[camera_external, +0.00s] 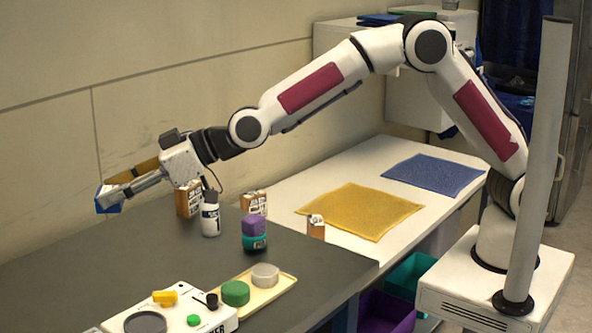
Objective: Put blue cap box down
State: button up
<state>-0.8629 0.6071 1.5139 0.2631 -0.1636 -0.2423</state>
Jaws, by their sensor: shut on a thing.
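The blue cap box (108,207) shows as a small blue piece at the tip of my gripper (114,190), at the far left of the external view. My gripper is shut on it and holds it out over the dark grey counter (60,265). The fingers hide much of the box. An ochre strip shows along the upper side of the gripper; I cannot tell whether it is a finger or part of the box. The gap between the box and the counter is hard to judge.
Brown boxes (188,201), a white bottle (210,219) and a purple-and-teal container (255,231) stand right of my gripper. A cream tray (283,290) and a control panel (172,318) lie in front. The dark counter's left is clear.

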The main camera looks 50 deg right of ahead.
aim_at(123, 203)
jog(key=shift+s+a+f+n+g+y, duration=0.15)
jog(key=shift+f+n+g+y, duration=0.25)
jog(key=shift+f+n+g, duration=0.2)
dwell(0.3)
jog(key=shift+f, duration=0.2)
jog(key=shift+d+f+n+g+y, duration=0.25)
jog(key=shift+f+n+g, duration=0.3)
jog(key=shift+f, duration=0.3)
jog(key=d+f+n+g+y, duration=0.1)
jog(key=d+f+n+g, duration=0.1)
jog(key=d+f, duration=0.2)
notch_tip(123, 203, down, 2)
jog(key=shift+w+f, duration=0.1)
jog(key=shift+w, duration=0.35)
jog(key=shift+f, duration=3.05)
jog(key=shift+f, duration=0.15)
